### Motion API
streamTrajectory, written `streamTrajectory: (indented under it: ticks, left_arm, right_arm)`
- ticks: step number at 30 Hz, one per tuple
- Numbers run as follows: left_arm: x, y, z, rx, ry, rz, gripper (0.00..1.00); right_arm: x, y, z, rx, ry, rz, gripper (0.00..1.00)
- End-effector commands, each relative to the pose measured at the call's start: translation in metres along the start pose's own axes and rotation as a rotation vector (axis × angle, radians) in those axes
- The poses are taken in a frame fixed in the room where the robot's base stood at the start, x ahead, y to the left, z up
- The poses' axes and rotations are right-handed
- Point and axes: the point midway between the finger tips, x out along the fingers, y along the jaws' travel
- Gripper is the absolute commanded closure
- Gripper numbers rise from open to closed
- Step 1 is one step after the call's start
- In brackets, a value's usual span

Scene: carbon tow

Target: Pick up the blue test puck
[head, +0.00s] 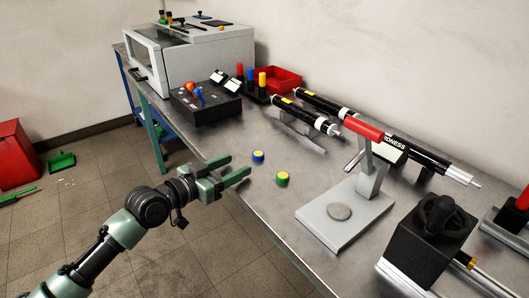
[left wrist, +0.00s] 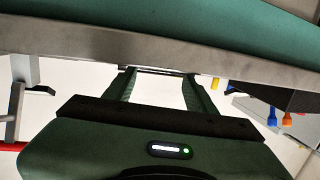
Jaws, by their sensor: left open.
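My left gripper (head: 238,168) is open and empty at the bench's front edge. Its fingers point right, and the blue puck is a short way beyond the fingertips, apart from them. The left wrist view shows the spread fingers of the same gripper (left wrist: 160,75) with nothing between them; I cannot make out the puck there. My right gripper is not in view.
A grey hardness tester (head: 345,210) stands right of the pucks. Behind are a black control box (head: 205,103) with coloured levers, a red tray (head: 278,78) and black cylinders (head: 305,113). A black block (head: 428,245) stands front right. Bench around the pucks is clear.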

Motion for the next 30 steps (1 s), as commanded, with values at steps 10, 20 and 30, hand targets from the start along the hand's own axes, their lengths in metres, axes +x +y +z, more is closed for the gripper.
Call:
streamTrajectory:
  ticks: [10,20,30]
  left_arm:
    - [0.041,0.002,-0.004,0.0,0.001,0.001,0.44]
    - [0.076,0.002,-0.005,0.0,0.001,0.001,0.44]
    - [0.076,0.002,-0.005,0.0,0.0,0.0,0.83]
  right_arm:
    - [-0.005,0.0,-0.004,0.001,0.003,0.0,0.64]
    - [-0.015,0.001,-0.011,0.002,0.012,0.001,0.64]
    - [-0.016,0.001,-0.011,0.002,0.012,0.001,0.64]
